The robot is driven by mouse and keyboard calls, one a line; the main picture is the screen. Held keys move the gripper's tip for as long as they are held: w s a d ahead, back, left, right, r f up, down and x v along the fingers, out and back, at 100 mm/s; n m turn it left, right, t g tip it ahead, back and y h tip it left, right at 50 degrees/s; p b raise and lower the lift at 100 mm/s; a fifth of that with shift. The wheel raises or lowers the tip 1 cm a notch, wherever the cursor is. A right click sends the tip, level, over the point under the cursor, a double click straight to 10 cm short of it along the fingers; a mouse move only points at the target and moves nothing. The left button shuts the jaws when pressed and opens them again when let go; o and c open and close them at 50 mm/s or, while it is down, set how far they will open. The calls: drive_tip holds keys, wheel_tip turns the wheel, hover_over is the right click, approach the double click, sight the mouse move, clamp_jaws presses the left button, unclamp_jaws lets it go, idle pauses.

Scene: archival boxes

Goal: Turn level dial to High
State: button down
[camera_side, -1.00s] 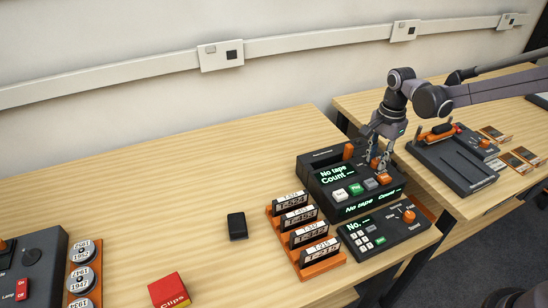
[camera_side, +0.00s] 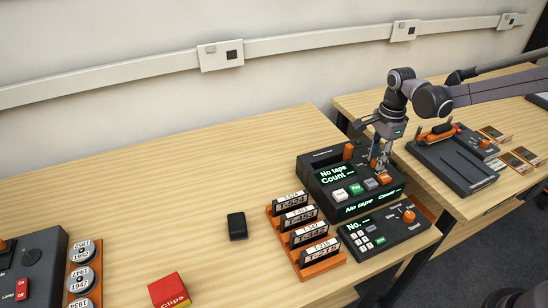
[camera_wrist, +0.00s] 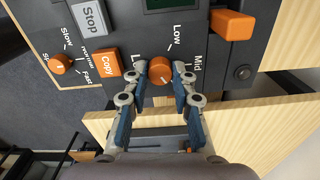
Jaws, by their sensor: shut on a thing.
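The level dial (camera_wrist: 161,73) is a round orange knob on the dark tape machine (camera_wrist: 132,28). In the wrist view it sits between the fingertips of my gripper (camera_wrist: 161,76), which is shut on it from both sides. The labels Low (camera_wrist: 183,29) and Mid (camera_wrist: 198,62) show beside it. A High label is not visible; the fingers cover part of the panel there. I cannot clearly tell where the dial points. In the side view my gripper (camera_side: 379,163) reaches down onto the right part of the machine (camera_side: 330,200), and its fingers largely hide the dial.
An orange Copy key (camera_wrist: 105,63) lies close beside the fingers. A grey Stop key (camera_wrist: 89,17), an orange speed knob (camera_wrist: 61,64) and an orange lever (camera_wrist: 232,25) are nearby. The screen reads "No tape". A rack of labelled tapes (camera_side: 322,266) stands left of the machine.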

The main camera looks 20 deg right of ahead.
drive_tip(key=c, duration=1.1)
unclamp_jaws()
wheel_tip(320, 180, up, 12)
drive_tip(key=s+a+n+t, duration=0.1)
drive_tip(key=s+n+t, duration=0.1)
drive_tip(key=s+n, duration=0.4)
drive_tip(key=s+a+f+n+t, duration=0.1)
drive_tip(key=s+n+t, duration=0.1)
drive_tip(key=s+n, duration=0.3)
drive_tip(key=s+a+n+t, duration=0.1)
drive_tip(key=s+n+t, duration=0.2)
drive_tip(key=s+n, duration=0.3)
drive_tip(key=shift+s+f+n, duration=0.1)
drive_tip(key=shift+s+n, duration=0.05)
drive_tip(key=shift+n, duration=0.5)
drive_tip(key=shift+s+f+n, duration=0.1)
drive_tip(key=shift+s+n, duration=0.05)
drive_tip(key=shift+n, duration=0.5)
